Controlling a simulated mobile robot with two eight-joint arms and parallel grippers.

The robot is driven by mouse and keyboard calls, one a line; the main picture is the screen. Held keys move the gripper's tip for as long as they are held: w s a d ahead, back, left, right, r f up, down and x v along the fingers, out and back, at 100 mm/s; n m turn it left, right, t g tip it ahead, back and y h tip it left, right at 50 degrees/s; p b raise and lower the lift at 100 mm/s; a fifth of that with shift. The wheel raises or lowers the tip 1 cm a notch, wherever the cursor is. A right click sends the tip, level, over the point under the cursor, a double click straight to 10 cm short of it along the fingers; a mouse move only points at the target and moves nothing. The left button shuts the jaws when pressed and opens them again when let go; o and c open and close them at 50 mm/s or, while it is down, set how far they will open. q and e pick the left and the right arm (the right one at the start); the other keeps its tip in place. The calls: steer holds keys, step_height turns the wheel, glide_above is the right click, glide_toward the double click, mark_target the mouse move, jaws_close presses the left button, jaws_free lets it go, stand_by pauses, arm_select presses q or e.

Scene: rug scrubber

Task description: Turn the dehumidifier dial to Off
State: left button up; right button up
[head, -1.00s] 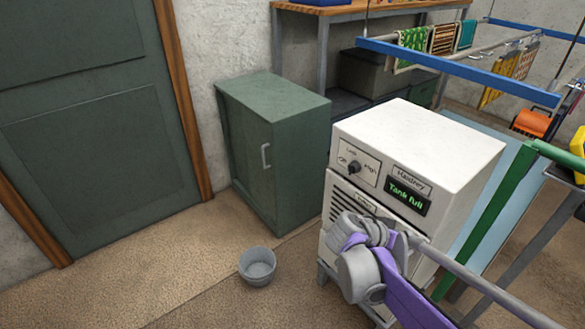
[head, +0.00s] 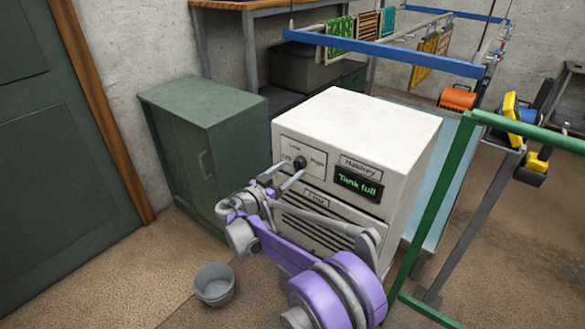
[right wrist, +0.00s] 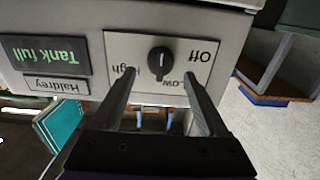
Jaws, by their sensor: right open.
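The white dehumidifier (head: 370,125) stands beside the green cabinet; its display reads "Tank full". Its black dial (head: 300,163) sits on a pale panel marked Off at left, Low on top and High at right. The right wrist view shows the dial (right wrist: 160,63) upside down, its ridge upright, roughly in line with Low; which end is the pointer is hard to tell. My right gripper (head: 282,177) is open and empty just in front of the panel. In the right wrist view its fingers (right wrist: 158,75) lie either side of the dial, seemingly short of it. My left gripper is not in view.
The green cabinet (head: 205,140) stands close at the left. A grey bucket (head: 214,285) is on the floor in front. A green frame (head: 435,205) stands at the right, and a blue-railed drying rack (head: 385,58) hangs behind the dehumidifier.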

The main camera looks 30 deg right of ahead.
mark_target(295, 166)
steer(key=shift+x, duration=1.5)
steer(key=shift+c, duration=0.4)
jaws_close()
